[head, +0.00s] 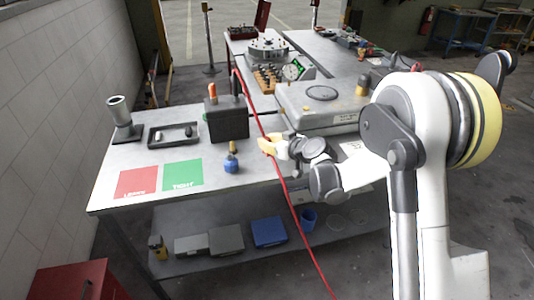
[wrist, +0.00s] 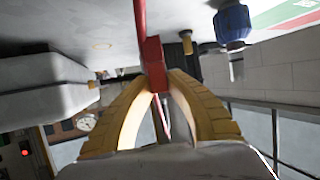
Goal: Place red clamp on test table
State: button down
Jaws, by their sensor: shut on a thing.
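The red clamp (wrist: 154,56) is a small red block between the yellow fingertips of my gripper (wrist: 160,80) in the wrist view. The fingers are shut on it, and a red cable (wrist: 139,18) runs from it. In the head view my gripper (head: 266,145) is over the grey test table (head: 262,180), near its middle. The clamp itself cannot be made out there; the red cable (head: 290,195) passes right by the gripper and hangs over the table's front edge. I cannot tell whether the clamp touches the table.
A blue-based fitting (head: 231,163) stands left of my gripper, with a dark box (head: 227,120) behind it. Red (head: 137,183) and green (head: 183,174) mats lie at the front left. A grey machine (head: 315,105) stands at the back right. Bare tabletop lies around the fitting.

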jog(key=shift+f+b, duration=0.9)
jog(key=shift+f, duration=1)
jog(key=shift+f, duration=0.1)
jog(key=shift+f, duration=0.15)
jog(key=c, duration=1.4)
grip_release()
jog(key=shift+s+d+r, duration=0.1)
jog(key=shift+r, duration=0.3)
jog(key=p+v, duration=0.3)
jog(key=v, duration=0.8)
jog(key=shift+s+d+r, duration=0.2)
jog(key=shift+s, duration=0.15)
